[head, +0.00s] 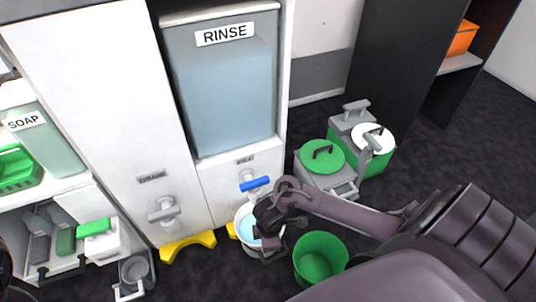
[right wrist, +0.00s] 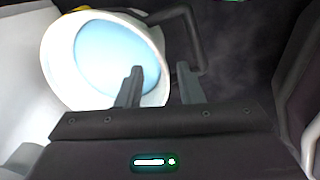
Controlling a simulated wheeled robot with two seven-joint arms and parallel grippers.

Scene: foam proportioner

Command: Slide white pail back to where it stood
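The white pail (head: 242,240) stands on the floor below the blue-handled tap of the rinse cabinet, and light-blue liquid shows inside it. My right gripper (head: 262,222) is over the pail's right side and hides part of it. In the right wrist view, the pail (right wrist: 60,77) is tilted in the picture, with a dark handle (right wrist: 190,28) at its upper right. The right gripper's fingers (right wrist: 160,88) are apart. One finger overlaps the pail's opening and the other is outside the rim. I cannot tell whether they touch it.
A green bucket (head: 320,259) stands close to the right of the pail. Yellow blocks (head: 188,246) are at the cabinet's foot. A grey stand with a green lid (head: 322,156) and a green box with a white lid (head: 378,162) are behind. A small grey cup (head: 136,268) is at left.

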